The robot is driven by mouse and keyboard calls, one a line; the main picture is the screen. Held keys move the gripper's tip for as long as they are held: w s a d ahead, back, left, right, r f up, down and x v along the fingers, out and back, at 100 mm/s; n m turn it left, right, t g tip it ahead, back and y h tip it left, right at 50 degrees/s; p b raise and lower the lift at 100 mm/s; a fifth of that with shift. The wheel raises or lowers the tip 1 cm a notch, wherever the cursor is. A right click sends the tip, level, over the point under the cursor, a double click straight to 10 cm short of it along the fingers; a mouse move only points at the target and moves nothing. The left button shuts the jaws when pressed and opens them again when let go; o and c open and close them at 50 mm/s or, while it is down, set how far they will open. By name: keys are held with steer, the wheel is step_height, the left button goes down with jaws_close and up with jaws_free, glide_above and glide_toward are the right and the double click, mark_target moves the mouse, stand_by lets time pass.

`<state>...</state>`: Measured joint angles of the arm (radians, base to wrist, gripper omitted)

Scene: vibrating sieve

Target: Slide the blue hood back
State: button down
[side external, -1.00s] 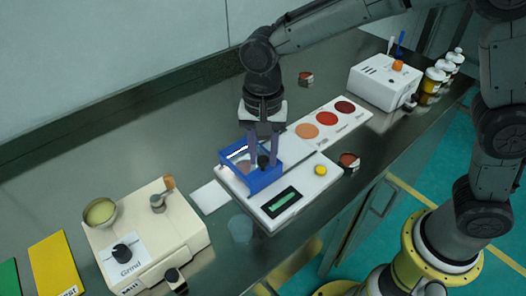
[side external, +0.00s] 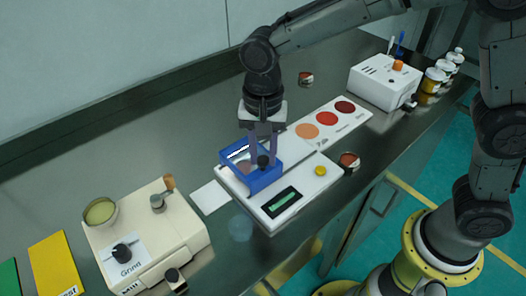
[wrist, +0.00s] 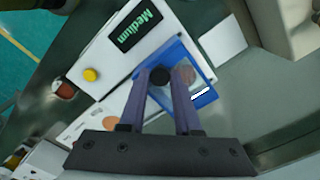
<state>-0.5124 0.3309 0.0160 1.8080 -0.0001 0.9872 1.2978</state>
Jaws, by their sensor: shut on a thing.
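The blue hood (side external: 262,181) is a blue frame with a clear top, seated on the left part of the white sieve machine (side external: 318,184). It also shows in the wrist view (wrist: 206,98). A black knob (side external: 263,162) stands on the hood; in the wrist view the knob (wrist: 160,76) sits between my fingertips. My gripper (side external: 262,158) points down from above and is shut on the knob. The machine's display (wrist: 137,30) reads "Medium", and a yellow button (side external: 320,170) is beside it. Something round and brownish shows faintly through the hood's clear top.
A cream grinder (side external: 150,245) with a metal bowl stands at the left. A colour chart (side external: 326,118) lies behind the machine. A white device (side external: 382,82) and several bottles stand at the far right. Small jars (side external: 348,163) sit near the machine. A white card lies at its left.

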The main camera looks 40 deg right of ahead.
stand_by(0.5)
steer(key=d, duration=1.2)
steer(key=c, duration=0.6)
jaws_free()
step_height(320, 180, up, 14)
